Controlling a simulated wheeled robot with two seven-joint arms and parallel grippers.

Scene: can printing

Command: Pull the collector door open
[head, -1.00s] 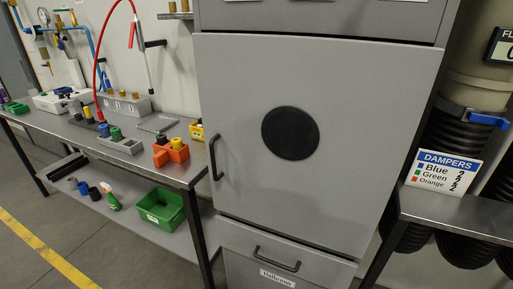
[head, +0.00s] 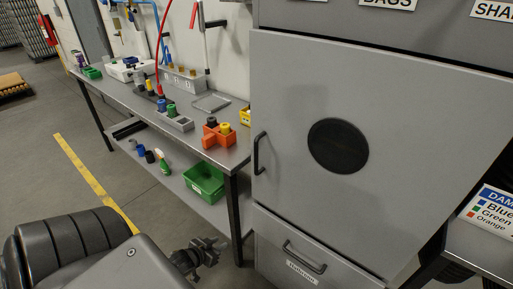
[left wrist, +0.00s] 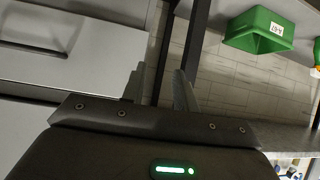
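The collector door (head: 300,90) is a large grey panel with a round black window (head: 338,146). It looks shut in its cabinet. Its dark vertical handle (head: 259,153) is at the door's left edge. My left gripper (head: 213,248) is low in the head view, below and left of the handle and apart from it. In the left wrist view its two fingers (left wrist: 160,88) stand apart with nothing between them. Light grey cabinet panels (left wrist: 85,55) show left of the fingers there; I cannot tell which one is the door. My right gripper is not in view.
A drawer with a dark handle (head: 304,258) is below the door. Left stands a steel bench (head: 125,92) with an orange block (head: 218,138) on top and a green bin (head: 204,180) on its lower shelf. A dampers sign (head: 490,212) is at right.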

